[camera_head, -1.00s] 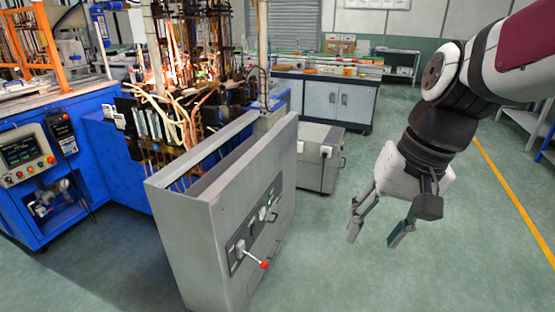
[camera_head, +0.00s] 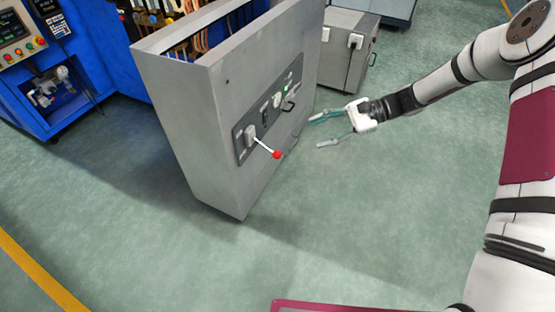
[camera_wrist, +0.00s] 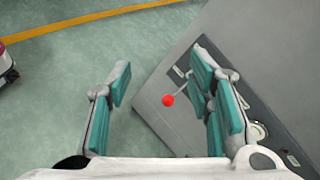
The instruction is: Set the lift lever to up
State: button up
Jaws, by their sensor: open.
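The lift lever (camera_head: 266,147) is a thin metal rod with a red ball tip (camera_head: 277,155). It sticks out from a dark control panel (camera_head: 271,112) on the face of a grey cabinet (camera_head: 215,150), slanting downward toward the tip. My gripper (camera_head: 316,131) is open and empty, to the right of the lever and apart from it in the head view. In the wrist view the red ball (camera_wrist: 168,100) shows between the open fingers (camera_wrist: 160,98). The right finger covers part of the panel and lies close to the lever's rod; contact cannot be told.
A smaller grey box (camera_head: 347,45) stands behind the cabinet. Blue machinery (camera_head: 110,50) is at the upper left. A handle (camera_head: 288,106) and other controls sit farther along the panel. The green floor (camera_head: 350,200) in front of the cabinet is clear.

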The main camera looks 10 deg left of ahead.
aim_at(277, 154)
jog(key=w+f+m+t+y+b, duration=0.2)
jog(key=w+f+m+t+b, duration=0.15)
jog(key=f, duration=0.65)
jog(key=w+f+m+t+y+b, duration=0.2)
jog(key=f+m+y+b, duration=0.15)
jog(key=f, duration=0.75)
jog(key=shift+g+h, duration=0.25)
jog(key=shift+h, duration=0.1)
jog(key=a, duration=0.4)
jog(key=w+a+b, duration=0.1)
jog(key=a, duration=0.4)
jog(key=w+a+b, duration=0.1)
jog(key=a, duration=0.3)
jog(key=shift+w+a+r, duration=0.15)
jog(key=shift+a+r, duration=0.05)
jog(key=shift+a, duration=0.05)
grip_shut()
